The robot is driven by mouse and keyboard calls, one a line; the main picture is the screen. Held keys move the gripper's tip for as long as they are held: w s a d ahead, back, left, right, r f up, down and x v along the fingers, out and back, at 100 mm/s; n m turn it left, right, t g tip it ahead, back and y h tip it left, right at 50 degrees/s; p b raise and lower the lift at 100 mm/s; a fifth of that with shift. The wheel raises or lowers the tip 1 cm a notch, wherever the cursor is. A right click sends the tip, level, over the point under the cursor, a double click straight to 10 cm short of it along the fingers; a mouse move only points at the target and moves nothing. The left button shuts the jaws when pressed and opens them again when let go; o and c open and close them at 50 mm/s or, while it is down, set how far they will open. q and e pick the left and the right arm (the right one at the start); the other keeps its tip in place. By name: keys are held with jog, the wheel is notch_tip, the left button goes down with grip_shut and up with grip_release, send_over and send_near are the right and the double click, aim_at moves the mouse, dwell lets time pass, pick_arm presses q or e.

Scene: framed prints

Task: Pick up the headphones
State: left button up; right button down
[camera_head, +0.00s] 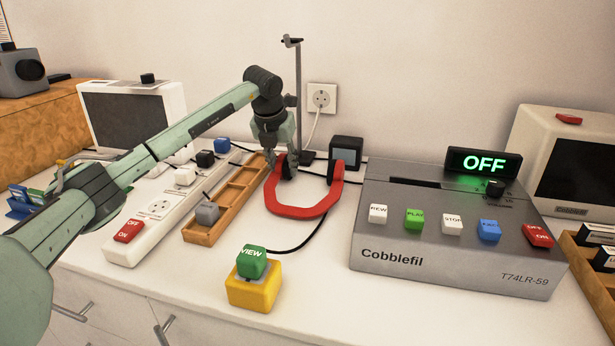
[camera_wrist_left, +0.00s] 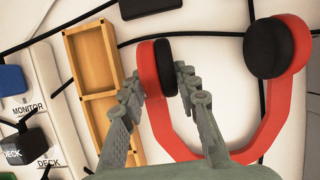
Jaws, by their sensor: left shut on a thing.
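The red headphones (camera_head: 306,211) with black ear pads lie on the white counter, left of the grey deck. In the left wrist view, the headphones' red band (camera_wrist_left: 275,122) curves toward the right, with the second ear cup at the upper right. My left gripper (camera_head: 281,170) comes down from above onto the left ear cup. In the left wrist view, the fingers of the left gripper (camera_wrist_left: 160,82) are on either side of that cup, shut on it. The band appears to be at counter level; I cannot tell whether it is lifted. My right gripper is not in view.
The grey deck (camera_head: 455,254) stands to the right. A wooden tray (camera_head: 206,233) and a white power strip (camera_head: 122,251) lie to the left. A yellow box with a green button (camera_head: 252,290) stands in front. A thin metal stand (camera_head: 298,75) rises behind.

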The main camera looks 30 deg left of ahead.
pick_arm(q)
grip_shut()
jog(key=shift+r, duration=0.1)
